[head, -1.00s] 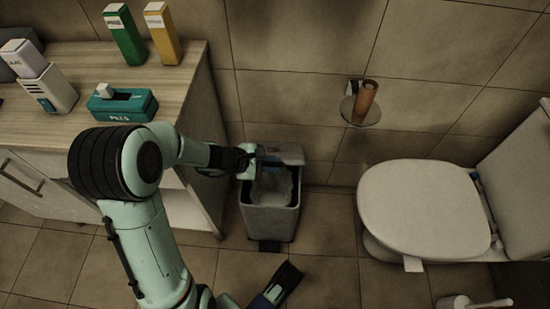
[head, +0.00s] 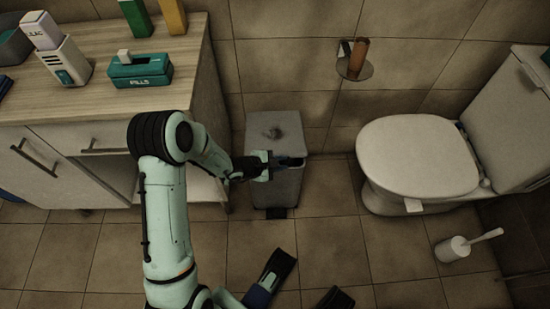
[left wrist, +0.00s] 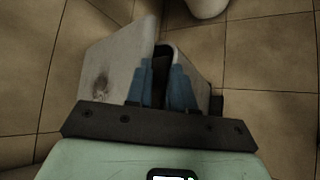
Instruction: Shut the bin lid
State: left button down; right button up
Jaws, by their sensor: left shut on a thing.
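The grey bin (head: 277,190) stands on the floor against the wall, between the cabinet and the toilet. In the left wrist view, the lid (left wrist: 113,68) is the pale panel left of the fingers. My right gripper (head: 312,280) shows only as two dark fingers set apart at the bottom of the head view.
The wooden-topped cabinet (head: 100,85) on the left carries a teal pill box (head: 140,72) and other containers. The toilet (head: 410,150) is on the right, with a brush (head: 455,248) near it. A roll holder (head: 354,68) is on the wall. The floor in front is clear.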

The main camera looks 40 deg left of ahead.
pick_arm(q)
jog(key=shift+s+d+f, duration=0.1)
jog(key=shift+s+f, duration=0.1)
jog(key=shift+f, duration=1.05)
jog(key=shift+s+d+f, duration=0.1)
jog(key=shift+s+f, duration=0.1)
jog(key=shift+f, duration=1.05)
pick_arm(e)
jog(key=shift+w, duration=0.1)
pick_arm(q)
jog(key=c, duration=1.3)
grip_release()
jog(key=shift+o, duration=0.2)
jog(key=shift+a, duration=0.1)
jog(key=shift+r, duration=0.1)
